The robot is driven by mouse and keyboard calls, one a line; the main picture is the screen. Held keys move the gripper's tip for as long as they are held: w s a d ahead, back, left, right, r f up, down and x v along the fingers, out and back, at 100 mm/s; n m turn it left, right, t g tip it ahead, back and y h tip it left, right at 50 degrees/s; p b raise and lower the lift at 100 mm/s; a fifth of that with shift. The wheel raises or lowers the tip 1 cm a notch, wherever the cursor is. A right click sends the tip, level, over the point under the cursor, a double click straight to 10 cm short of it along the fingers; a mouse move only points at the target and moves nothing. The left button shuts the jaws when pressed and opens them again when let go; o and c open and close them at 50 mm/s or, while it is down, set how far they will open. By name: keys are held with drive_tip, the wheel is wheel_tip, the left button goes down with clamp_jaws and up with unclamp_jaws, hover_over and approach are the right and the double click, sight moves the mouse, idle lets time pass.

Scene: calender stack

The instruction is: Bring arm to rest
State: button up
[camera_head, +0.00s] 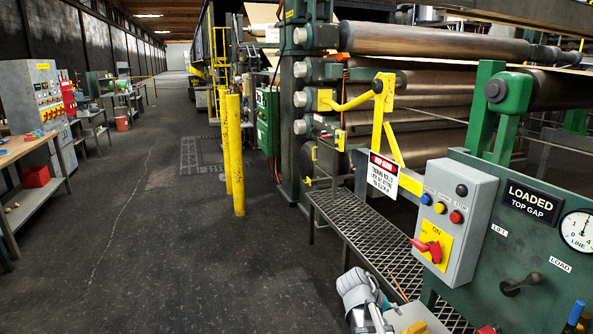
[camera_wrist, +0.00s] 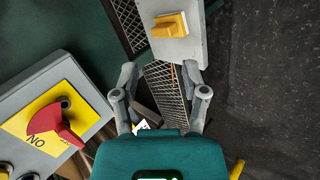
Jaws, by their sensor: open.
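My gripper (camera_wrist: 160,72) shows in the wrist view with its two grey fingers spread apart and nothing between them. Metal grating lies beyond the gap. A grey control box with a red rotary handle (camera_wrist: 62,125) on a yellow ON plate is left of the fingers, apart from them. In the head view, the same red handle (camera_head: 430,248) is on the grey box at the right. Part of my arm (camera_head: 360,295) shows at the bottom of the head view; the fingers cannot be made out clearly there.
A grey plate with a yellow knob (camera_wrist: 171,25) is just beyond the fingertips. The green machine panel (camera_head: 520,270) and mesh walkway (camera_head: 365,228) are close by. Yellow posts (camera_head: 235,155) stand midway. The dark floor (camera_head: 150,250) is open; a workbench (camera_head: 20,150) is left.

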drive_tip(key=s+a+f+m+g+y+p, duration=0.1)
drive_tip(key=s+a+f+y, duration=0.1)
drive_tip(key=s+a+y, duration=0.6)
drive_tip(key=shift+s+a+f+g+p, duration=0.35)
drive_tip(key=shift+s+a, duration=0.3)
drive_tip(key=shift+s, duration=0.65)
